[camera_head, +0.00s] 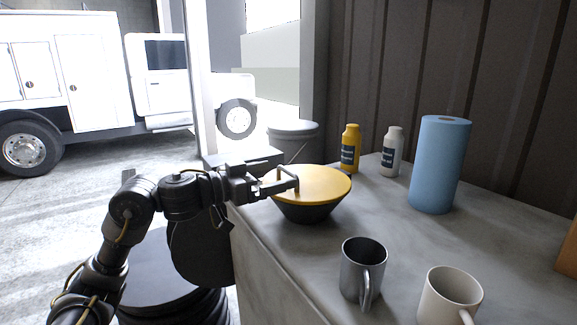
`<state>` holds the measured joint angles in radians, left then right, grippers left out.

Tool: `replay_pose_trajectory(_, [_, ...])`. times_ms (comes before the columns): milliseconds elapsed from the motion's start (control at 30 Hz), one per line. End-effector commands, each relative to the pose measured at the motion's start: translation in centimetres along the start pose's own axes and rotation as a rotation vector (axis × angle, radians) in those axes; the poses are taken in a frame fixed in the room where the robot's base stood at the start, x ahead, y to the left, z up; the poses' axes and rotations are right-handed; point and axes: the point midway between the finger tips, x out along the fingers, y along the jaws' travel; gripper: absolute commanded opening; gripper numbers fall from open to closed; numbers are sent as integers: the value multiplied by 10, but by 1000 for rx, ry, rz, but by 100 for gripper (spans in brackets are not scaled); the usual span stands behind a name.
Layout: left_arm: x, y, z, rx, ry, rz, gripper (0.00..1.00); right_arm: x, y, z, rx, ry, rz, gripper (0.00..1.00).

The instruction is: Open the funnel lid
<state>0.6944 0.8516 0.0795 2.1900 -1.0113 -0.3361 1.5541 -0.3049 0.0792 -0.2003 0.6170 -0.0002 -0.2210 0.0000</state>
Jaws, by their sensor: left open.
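The funnel (305,212) is a dark bowl shape on the grey counter, near its left edge. Its yellow lid (322,183) lies flat on top and covers it. My left gripper (288,181) reaches in from the left over the lid's left part. Its fingers are apart, at a small handle on the lid; I cannot tell whether they touch it. My right gripper is not in view.
A metal mug (362,268) and a white mug (446,298) stand at the front of the counter (400,225). A blue paper roll (440,165), a yellow bottle (350,149) and a white bottle (391,152) stand behind. Bare counter lies right of the funnel.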

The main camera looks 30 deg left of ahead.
Motion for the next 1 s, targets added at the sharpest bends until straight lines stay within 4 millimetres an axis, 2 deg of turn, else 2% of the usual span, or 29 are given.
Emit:
replay_pose_trajectory(100, [21, 0, -2, -4, 1, 0, 99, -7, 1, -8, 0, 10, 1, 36])
replay_pose_trajectory(300, [42, -1, 0, -2, 0, -2, 99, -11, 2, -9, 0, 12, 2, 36])
replay_pose_trajectory(667, [47, -2, 1, 1, -1, -5, 99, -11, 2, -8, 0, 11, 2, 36])
replay_pose_trajectory(767, [46, -2, 1, 0, -1, -5, 88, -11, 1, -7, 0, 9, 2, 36])
replay_pose_trajectory(1000, [46, -2, 1, 0, -1, -5, 57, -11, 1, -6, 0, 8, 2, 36])
